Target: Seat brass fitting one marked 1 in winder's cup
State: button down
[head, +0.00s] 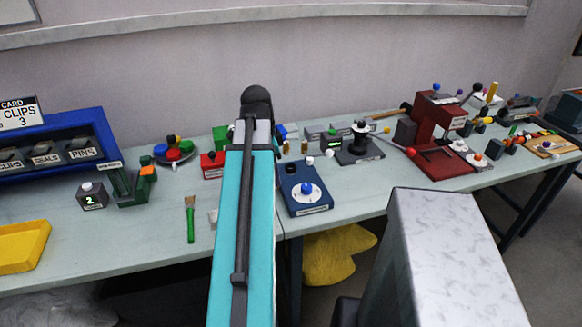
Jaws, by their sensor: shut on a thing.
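My teal arm reaches up the middle of the head view and hides part of the bench behind it. My gripper is hidden behind the arm, so what it holds does not show. Two small brass-coloured pieces, one (286,147) and another (304,147), stand on the bench just right of the arm; any mark on them is too small to read. A black device (360,148) with a round top and a flat base, possibly the winder, stands right of them. I cannot make out its cup.
A blue box with a white dial (306,192) sits near the front edge, right of my arm. A dark red machine (438,125) stands farther right. Left are a green-handled brush (190,222), a dark block marked 2 (92,197) and a yellow tray (22,248).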

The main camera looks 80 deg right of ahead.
jog(key=d+p, duration=0.1)
jog(key=d, duration=0.3)
jog(key=s+d+f+p, duration=0.1)
jog(key=d, duration=0.4)
jog(key=s+d+p, duration=0.1)
jog(key=d, duration=0.4)
jog(key=shift+s+d+f, duration=0.1)
jog(key=shift+s+f, duration=0.05)
jog(key=shift+s, duration=0.1)
jog(key=shift+s+d+p, duration=0.15)
jog(key=shift+d+p, duration=0.4)
jog(key=shift+d, duration=0.25)
jog(key=shift+a+f+p, duration=0.2)
jog(key=shift+f+p, duration=0.1)
jog(key=shift+f, duration=0.45)
jog(key=shift+a+f+p, duration=0.2)
jog(key=shift+f+p, duration=0.1)
jog(key=shift+f, duration=0.45)
jog(key=shift+d+f, duration=0.2)
jog(key=shift+f, duration=0.3)
jog(key=shift+r, duration=0.1)
jog(key=c, duration=1.5)
grip_release()
jog(key=shift+c, duration=0.2)
jog(key=shift+r, duration=0.2)
